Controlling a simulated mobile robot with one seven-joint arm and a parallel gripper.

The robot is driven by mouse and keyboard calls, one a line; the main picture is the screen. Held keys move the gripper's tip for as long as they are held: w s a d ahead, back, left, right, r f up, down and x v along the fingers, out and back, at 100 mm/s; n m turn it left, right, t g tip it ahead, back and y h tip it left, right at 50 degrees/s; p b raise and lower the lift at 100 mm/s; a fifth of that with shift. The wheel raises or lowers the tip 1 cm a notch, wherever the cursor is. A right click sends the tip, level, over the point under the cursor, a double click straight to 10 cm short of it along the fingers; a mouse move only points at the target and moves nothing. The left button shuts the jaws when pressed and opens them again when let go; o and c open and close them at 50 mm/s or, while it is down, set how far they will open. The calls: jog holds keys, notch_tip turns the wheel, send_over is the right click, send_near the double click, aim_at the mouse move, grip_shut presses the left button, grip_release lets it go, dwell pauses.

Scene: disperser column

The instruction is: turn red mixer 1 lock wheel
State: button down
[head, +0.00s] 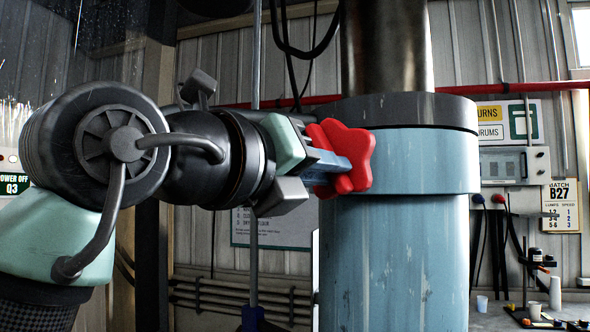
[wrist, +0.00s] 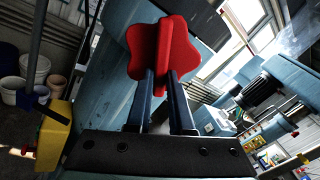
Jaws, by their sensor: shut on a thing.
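The red lock wheel (head: 350,157) is a lobed knob on the left side of the blue mixer column (head: 395,250), just below its dark collar. It also shows at the top middle of the wrist view (wrist: 148,50), with a raised red bar across its face. My gripper (head: 340,163) reaches in from the left in the head view. In the wrist view its two dark fingers (wrist: 160,88) are shut on the wheel's raised bar, one on each side. The fingertips hide part of the wheel in the head view.
A red pipe (head: 530,88) runs along the back wall. In the wrist view, pale buckets (wrist: 35,72) and a yellow block (wrist: 55,135) are at the left.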

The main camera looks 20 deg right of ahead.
jog(key=c, duration=0.8)
grip_release()
jog(key=b+v, duration=0.4)
jog(key=v, duration=0.9)
jog(key=w+a+f+n+t+y, duration=0.1)
jog(key=w+f+n+t+y, duration=0.3)
jog(key=n+t, duration=0.95)
jog(key=s+a+f+n+t+y, duration=0.1)
jog(key=n+y, duration=0.4)
jog(key=n, duration=0.8)
jog(key=s+a+f+n+t+y, duration=0.2)
jog(key=s+n+y, duration=0.3)
jog(key=n, duration=0.9)
jog(key=shift+s+a+y, duration=0.3)
jog(key=shift+s+a, duration=0.2)
jog(key=shift+a, duration=0.05)
